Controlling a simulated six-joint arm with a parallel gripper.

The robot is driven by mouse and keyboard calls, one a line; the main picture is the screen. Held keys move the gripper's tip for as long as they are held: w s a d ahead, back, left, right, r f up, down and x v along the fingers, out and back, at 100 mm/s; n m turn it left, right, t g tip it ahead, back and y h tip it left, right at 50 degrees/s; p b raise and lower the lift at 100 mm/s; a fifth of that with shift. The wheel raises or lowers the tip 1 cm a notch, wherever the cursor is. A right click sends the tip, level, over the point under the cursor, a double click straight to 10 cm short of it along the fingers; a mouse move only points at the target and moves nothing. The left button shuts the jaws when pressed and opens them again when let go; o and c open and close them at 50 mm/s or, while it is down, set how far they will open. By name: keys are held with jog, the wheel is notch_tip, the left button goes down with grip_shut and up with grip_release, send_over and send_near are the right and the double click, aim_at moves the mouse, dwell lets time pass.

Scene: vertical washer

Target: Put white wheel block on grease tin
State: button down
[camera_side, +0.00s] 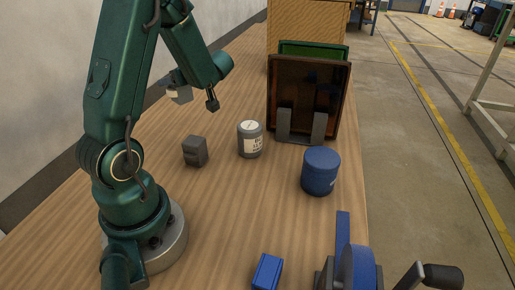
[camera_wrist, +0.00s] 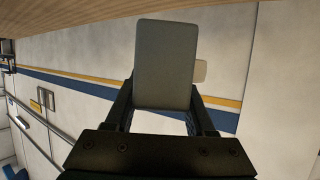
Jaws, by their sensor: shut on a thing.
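The white wheel block (camera_wrist: 166,62) is held at the tips of my gripper (camera_wrist: 163,100) in the wrist view. In the side view the block (camera_side: 180,95) hangs in the air above the bench, left of and higher than the tins. A grey tin with a white label and pale lid (camera_side: 249,140) stands upright on the bench. A blue tin (camera_side: 320,171) stands in front of it to the right. The label is too small to read, so I cannot tell which is the grease tin.
A dark small block (camera_side: 195,151) sits left of the grey tin. Upright trays (camera_side: 308,92) stand in a grey holder behind the tins. A blue box (camera_side: 267,272) and a blue crank device (camera_side: 358,268) are at the front. The grey tin's lid is clear.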

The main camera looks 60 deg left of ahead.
jog(key=w+d+r+m+t+h, duration=0.1)
jog(key=w+d+r+m+t, duration=0.25)
jog(key=w+d, duration=0.35)
jog(key=w+d+r+m+t+h, duration=0.1)
jog(key=w+d+r+m+t, duration=0.1)
jog(key=w+d+m+t, duration=0.5)
jog(key=w+d+r+m+t+h, duration=0.2)
jog(key=w+d, duration=0.1)
jog(key=d, duration=0.6)
send_over(327, 149)
jog(key=shift+n, duration=0.25)
notch_tip(327, 149, down, 7)
jog(key=shift+r, duration=0.15)
jog(key=shift+f+t+y, duration=0.25)
jog(key=shift+f+y, duration=0.05)
jog(key=shift+f, duration=1.7)
jog(key=shift+f, duration=0.2)
jog(key=shift+c, duration=1.2)
grip_release()
